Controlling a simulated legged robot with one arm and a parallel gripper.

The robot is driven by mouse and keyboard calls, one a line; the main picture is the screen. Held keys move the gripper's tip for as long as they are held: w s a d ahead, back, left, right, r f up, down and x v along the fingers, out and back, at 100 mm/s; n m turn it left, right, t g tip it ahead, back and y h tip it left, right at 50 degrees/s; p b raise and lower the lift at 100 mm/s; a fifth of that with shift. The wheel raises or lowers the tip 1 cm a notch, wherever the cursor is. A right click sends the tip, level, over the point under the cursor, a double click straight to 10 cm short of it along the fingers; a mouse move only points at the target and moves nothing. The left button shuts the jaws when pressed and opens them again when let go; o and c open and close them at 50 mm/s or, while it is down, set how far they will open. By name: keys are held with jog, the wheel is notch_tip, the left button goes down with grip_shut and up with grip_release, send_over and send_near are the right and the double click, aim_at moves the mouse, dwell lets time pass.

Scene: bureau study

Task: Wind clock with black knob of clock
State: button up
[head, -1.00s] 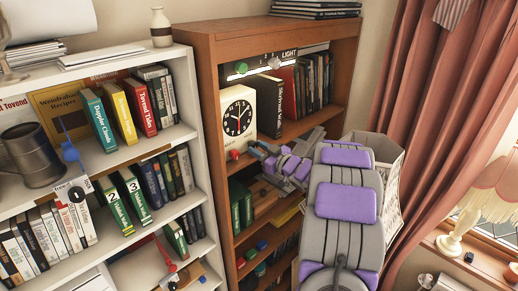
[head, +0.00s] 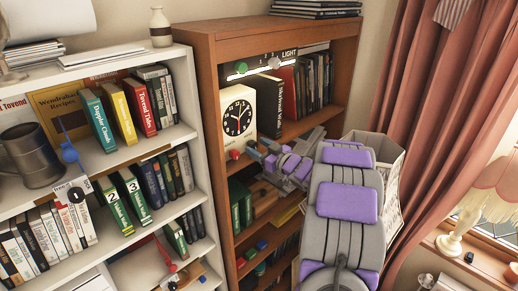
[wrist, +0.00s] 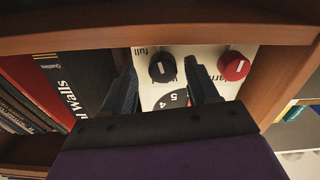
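The red knob also shows low on the clock in the head view (head: 234,154). My gripper (wrist: 161,64) is open, with one finger on each side of the black knob. I cannot tell whether the fingers touch it. In the head view my gripper (head: 254,150) is at the clock's lower right.
Books (head: 271,104) stand right of the clock; a black one (wrist: 75,80) is close to my gripper. A shelf board (wrist: 150,28) crosses the wrist view, and an upright panel (wrist: 283,72) stands close by the red knob. A white bookcase (head: 195,150) is at left.

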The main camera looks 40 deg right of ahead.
jog(key=shift+s, duration=0.15)
jog(key=s+d+b, duration=0.1)
jog(key=s+b, duration=0.2)
jog(key=s, duration=1.4)
jog(key=shift+d, duration=0.25)
jog(key=shift+f, duration=0.1)
